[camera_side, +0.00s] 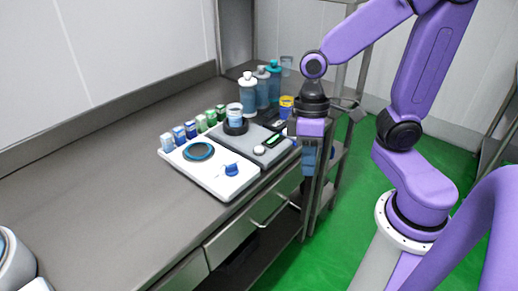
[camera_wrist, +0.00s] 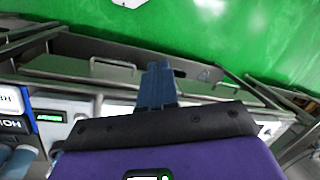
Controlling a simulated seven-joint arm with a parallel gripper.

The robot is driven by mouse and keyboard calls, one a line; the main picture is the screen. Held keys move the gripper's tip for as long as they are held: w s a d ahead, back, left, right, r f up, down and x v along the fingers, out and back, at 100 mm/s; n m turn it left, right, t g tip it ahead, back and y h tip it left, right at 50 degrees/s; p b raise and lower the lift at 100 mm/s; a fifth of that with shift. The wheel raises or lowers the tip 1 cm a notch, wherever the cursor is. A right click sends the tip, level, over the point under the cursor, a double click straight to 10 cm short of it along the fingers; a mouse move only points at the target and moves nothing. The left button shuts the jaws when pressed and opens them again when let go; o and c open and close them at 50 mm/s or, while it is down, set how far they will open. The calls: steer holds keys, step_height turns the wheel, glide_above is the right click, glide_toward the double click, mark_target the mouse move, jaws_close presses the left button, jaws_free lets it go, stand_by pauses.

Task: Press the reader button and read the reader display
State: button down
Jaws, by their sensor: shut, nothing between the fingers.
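The reader is a grey, flat-topped unit (camera_side: 222,133) near the table's right edge in the side view. It has a pale round button (camera_side: 259,150) and a small dark display with a green lit area (camera_side: 272,141); any reading is too small to make out. A white cup with a blue label (camera_side: 235,112) stands in a black round holder on it. My gripper (camera_side: 309,173) points down just right of the reader, beyond the table edge and apart from the button. Its blue fingers (camera_wrist: 157,82) are together and empty in the wrist view. A green lit display (camera_wrist: 49,117) shows at left there.
A white board (camera_side: 225,183) with a blue-ringed dark disc (camera_side: 199,151) and a blue knob (camera_side: 232,169) lies in front. Several small boxes line its back. Teal bottles (camera_side: 249,93) stand behind the reader. A metal rack (camera_side: 335,150) is close to my gripper.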

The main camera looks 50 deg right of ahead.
steer(key=w+a+m+y, duration=0.1)
steer(key=w+m+y, duration=0.2)
steer(key=w+m, duration=0.5)
steer(key=m+t+y, duration=0.1)
steer(key=m+t, duration=0.8)
steer(key=m, duration=0.7)
glide_above(262, 149)
steer(key=shift+f, duration=1.15)
steer(key=shift+f, duration=0.1)
steer(key=shift+f, duration=4.35)
steer(key=shift+f, duration=0.1)
steer(key=shift+f, duration=0.3)
